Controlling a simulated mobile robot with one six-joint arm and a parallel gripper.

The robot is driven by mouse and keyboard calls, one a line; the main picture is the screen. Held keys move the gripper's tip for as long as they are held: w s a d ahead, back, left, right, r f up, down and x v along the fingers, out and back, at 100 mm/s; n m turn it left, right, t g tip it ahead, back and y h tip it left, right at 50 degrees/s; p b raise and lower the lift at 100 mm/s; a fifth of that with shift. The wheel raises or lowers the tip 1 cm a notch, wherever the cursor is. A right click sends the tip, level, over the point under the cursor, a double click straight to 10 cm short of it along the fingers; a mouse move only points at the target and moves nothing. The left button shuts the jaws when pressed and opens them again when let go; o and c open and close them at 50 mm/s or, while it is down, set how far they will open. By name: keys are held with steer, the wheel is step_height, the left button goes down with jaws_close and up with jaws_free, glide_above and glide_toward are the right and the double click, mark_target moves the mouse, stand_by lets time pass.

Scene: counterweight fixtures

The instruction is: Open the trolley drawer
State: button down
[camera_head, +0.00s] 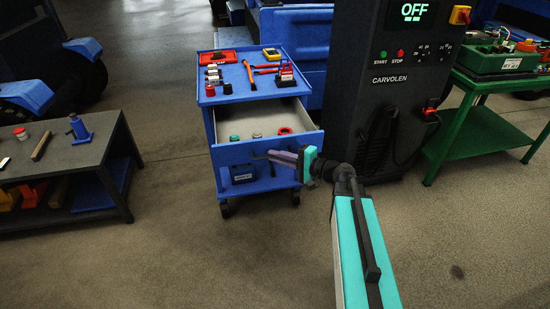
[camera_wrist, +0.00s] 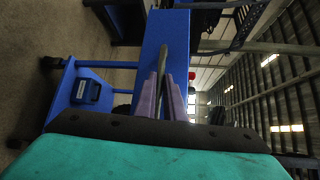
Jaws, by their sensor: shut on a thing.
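The blue trolley (camera_head: 224,98) stands left of the dark cabinet. Its drawer (camera_head: 232,153) is pulled out toward me, with its pale interior and several small items showing. My gripper (camera_head: 274,157) is at the drawer's front, with its purple fingers shut on the grey bar handle (camera_head: 256,155). In the wrist view my gripper (camera_wrist: 164,76) has its two fingers on either side of the handle (camera_wrist: 163,55), in front of the blue drawer front (camera_wrist: 151,42). The fingers hide part of the handle.
Tools and a red tray (camera_head: 217,57) lie on the trolley top. A blue box (camera_head: 243,173) sits on its lower shelf. The dark cabinet (camera_head: 375,120) and green table (camera_head: 470,85) stand right, a dark bench (camera_head: 85,155) left. Floor in front is clear.

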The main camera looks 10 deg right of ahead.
steer(key=shift+d, duration=0.1)
steer(key=c, duration=1.8)
jaws_free()
steer(key=shift+c, duration=0.2)
steer(key=p+v, duration=0.1)
steer(key=v, duration=1.2)
steer(key=shift+s+d, duration=0.25)
steer(key=shift+r, duration=0.1)
